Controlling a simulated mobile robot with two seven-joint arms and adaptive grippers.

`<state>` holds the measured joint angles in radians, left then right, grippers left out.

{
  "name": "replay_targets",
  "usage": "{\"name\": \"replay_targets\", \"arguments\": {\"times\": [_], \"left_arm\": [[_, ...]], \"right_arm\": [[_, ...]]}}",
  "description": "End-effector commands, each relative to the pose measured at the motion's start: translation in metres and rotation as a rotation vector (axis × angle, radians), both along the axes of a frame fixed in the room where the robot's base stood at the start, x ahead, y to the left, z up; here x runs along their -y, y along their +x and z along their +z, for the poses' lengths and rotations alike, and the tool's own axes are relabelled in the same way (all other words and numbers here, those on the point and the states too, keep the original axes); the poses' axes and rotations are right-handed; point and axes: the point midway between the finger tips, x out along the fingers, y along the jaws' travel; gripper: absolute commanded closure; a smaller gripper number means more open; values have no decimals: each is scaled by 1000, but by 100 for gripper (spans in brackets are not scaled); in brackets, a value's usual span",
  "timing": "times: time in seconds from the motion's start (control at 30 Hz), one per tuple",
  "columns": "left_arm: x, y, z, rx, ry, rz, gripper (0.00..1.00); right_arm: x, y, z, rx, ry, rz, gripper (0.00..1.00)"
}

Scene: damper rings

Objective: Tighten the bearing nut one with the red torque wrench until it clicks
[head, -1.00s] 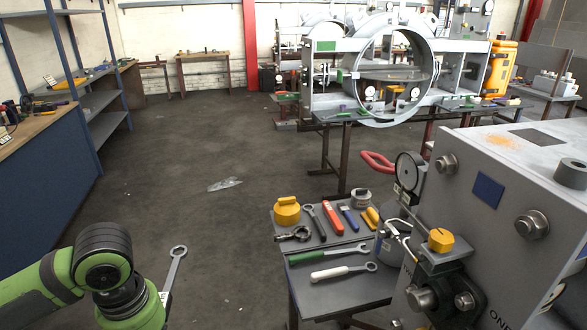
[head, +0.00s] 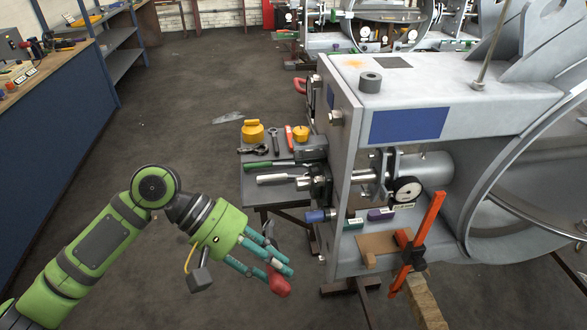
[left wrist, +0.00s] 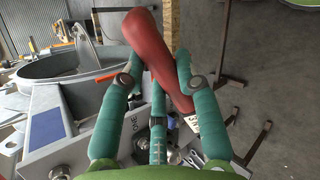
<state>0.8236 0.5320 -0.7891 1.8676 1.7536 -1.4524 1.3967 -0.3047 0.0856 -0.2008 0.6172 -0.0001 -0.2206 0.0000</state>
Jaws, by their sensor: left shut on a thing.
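My left gripper (head: 270,262) reaches in from the left over open floor, left of the large grey housing (head: 347,215). It is shut on a red tool handle, which I take to be the red torque wrench (head: 280,284); only a short red end shows in the head view. In the left wrist view the red handle (left wrist: 150,50) lies slanted between the teal fingers (left wrist: 155,100), with a pale label by its lower end. The wrench's head is hidden. The housing face marked ONE (left wrist: 110,140) shows below in that view. I cannot tell which part is bearing nut one. My right gripper is out of view.
A small grey table (head: 252,188) with wrenches and yellow parts stands behind the gripper. A dial gauge (head: 405,190) and an orange clamp (head: 418,235) are on the housing's side. A blue workbench (head: 50,110) is far left. Floor around the gripper is clear.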

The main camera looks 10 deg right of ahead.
Motion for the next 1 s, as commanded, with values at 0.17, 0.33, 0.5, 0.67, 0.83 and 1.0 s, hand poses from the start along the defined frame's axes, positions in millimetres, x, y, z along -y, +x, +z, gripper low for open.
{"name": "replay_targets", "arguments": {"times": [0.17, 0.33, 0.5, 0.67, 0.83, 1.0], "left_arm": [[33, 10, 60, -104, -336, 192, 100], [43, 32, 106, -121, -571, 346, 100], [43, 45, 120, -110, -653, 405, 100], [54, 46, 120, -107, -656, 405, 100], [73, 47, 120, -109, -655, 405, 100], [79, 47, 120, -106, -651, 406, 100]], "right_arm": [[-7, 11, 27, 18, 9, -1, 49], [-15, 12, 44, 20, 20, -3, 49], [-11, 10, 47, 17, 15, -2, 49], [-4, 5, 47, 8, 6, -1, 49], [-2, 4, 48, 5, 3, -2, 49], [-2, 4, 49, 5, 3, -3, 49]]}}
